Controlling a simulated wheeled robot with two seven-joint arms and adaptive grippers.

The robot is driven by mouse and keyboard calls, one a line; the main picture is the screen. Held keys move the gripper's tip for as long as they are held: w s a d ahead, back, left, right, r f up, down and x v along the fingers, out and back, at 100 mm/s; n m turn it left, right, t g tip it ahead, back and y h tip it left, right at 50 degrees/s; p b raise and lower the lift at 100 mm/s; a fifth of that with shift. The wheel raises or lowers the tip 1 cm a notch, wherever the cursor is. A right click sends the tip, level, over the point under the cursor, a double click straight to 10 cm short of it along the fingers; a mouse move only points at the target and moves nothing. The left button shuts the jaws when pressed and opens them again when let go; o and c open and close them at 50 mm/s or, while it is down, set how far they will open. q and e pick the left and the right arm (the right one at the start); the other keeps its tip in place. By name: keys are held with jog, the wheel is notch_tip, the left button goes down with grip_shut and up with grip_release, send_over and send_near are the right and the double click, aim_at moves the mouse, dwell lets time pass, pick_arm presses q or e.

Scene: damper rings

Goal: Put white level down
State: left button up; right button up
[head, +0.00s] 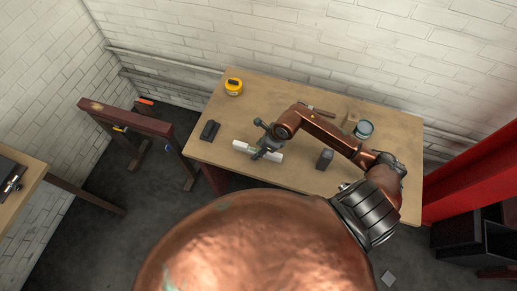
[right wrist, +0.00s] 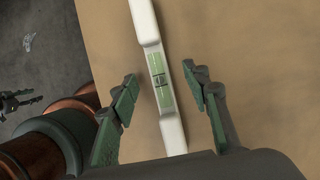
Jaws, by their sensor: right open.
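The white level (head: 242,147) lies on the wooden table near its front edge in the head view. In the right wrist view the white level (right wrist: 163,100) runs top to bottom with a green vial window in its middle. My right gripper (head: 262,153) is over the level's middle. In the right wrist view my right gripper (right wrist: 160,90) is open, with one green-padded finger on each side of the level and a gap on both sides. The level appears to rest on the tabletop.
The wooden table (head: 205,140) also bears a yellow round item (head: 233,86), a black block (head: 210,130), a dark grey block (head: 325,158) and a teal-topped round container (head: 364,129). A dark red sawhorse-like stand (head: 125,118) is left of the table. The table's left front corner is clear.

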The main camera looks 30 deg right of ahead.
jog(key=v, duration=1.2)
dwell(0.7)
